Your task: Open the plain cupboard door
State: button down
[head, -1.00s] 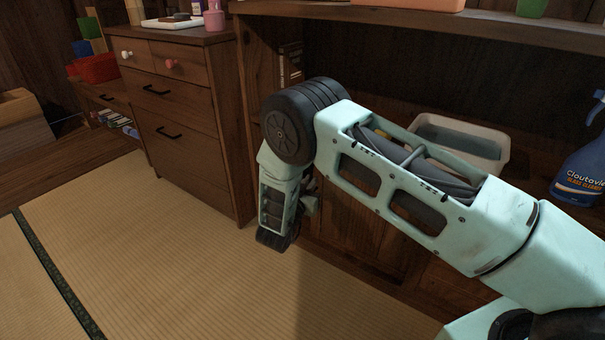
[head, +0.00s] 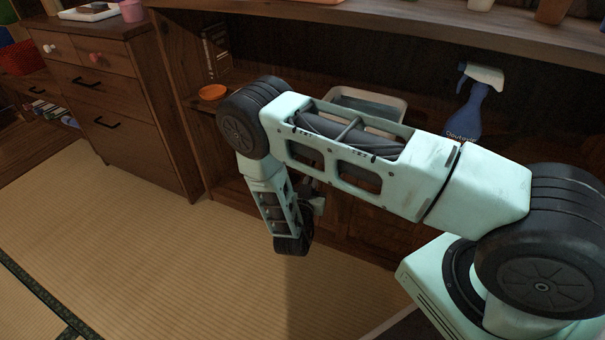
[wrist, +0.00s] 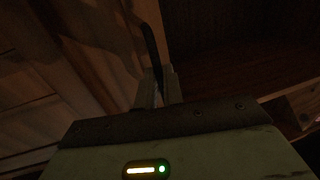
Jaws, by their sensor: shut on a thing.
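The cupboard (head: 240,205) is the dark wooden unit behind my arm in the head view, and my arm hides much of its low front. In the wrist view a wooden door panel (wrist: 85,55) fills the left side, with a dark upright bar handle (wrist: 151,45) near its edge. My gripper (wrist: 157,88) is shut on this handle. To the right of the panel's edge, a dark brown space (wrist: 235,50) shows, so the door looks at least partly open; how far is hard to tell. In the head view my fingers are mostly hidden behind the wrist.
On the cupboard's open shelf are an orange dish (head: 213,92), a grey-white tub (head: 368,103) and a blue spray bottle (head: 466,115). A drawer chest (head: 125,110) stands to the left. The tatami floor (head: 150,255) in front is clear.

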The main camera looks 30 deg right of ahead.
jog(key=shift+s+f, duration=0.1)
jog(key=shift+s, duration=0.05)
jog(key=c, duration=1.8)
grip_release()
jog(key=shift+s+a, duration=0.35)
jog(key=shift+a, duration=0.05)
jog(key=p+v, duration=0.4)
jog(key=v, duration=1.2)
jog(key=shift+s+a, duration=0.1)
jog(key=shift+s, duration=0.05)
